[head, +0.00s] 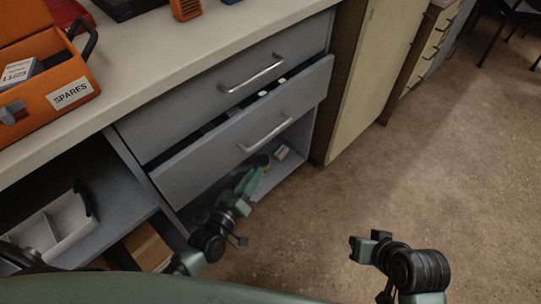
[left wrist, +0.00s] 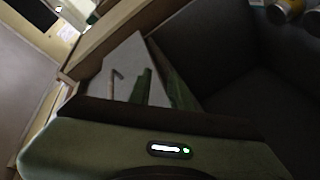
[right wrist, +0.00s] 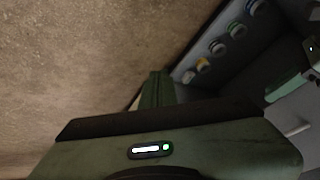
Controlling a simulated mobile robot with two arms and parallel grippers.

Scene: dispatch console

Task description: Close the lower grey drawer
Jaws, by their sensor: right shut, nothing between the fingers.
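The lower grey drawer (head: 225,150) is partly pulled out in the head view. Its front stands forward of the upper grey drawer (head: 215,88), and a narrow gap above its front shows some pale items inside. Its bar handle (head: 266,136) faces the room. My left gripper (head: 246,180) is below the drawer front, before the open space under it. In the left wrist view its two fingers (left wrist: 160,88) stand apart with nothing held between them. My right gripper (head: 360,247) is over the floor to the right, away from the drawer, with its fingers (right wrist: 155,88) together and empty.
The worktop (head: 180,60) above holds an orange box (head: 70,75) marked SPARES. A white tray (head: 65,222) sits on the open shelf at left. A cream cabinet door (head: 375,75) stands right of the drawers. The floor (head: 330,210) at right is clear.

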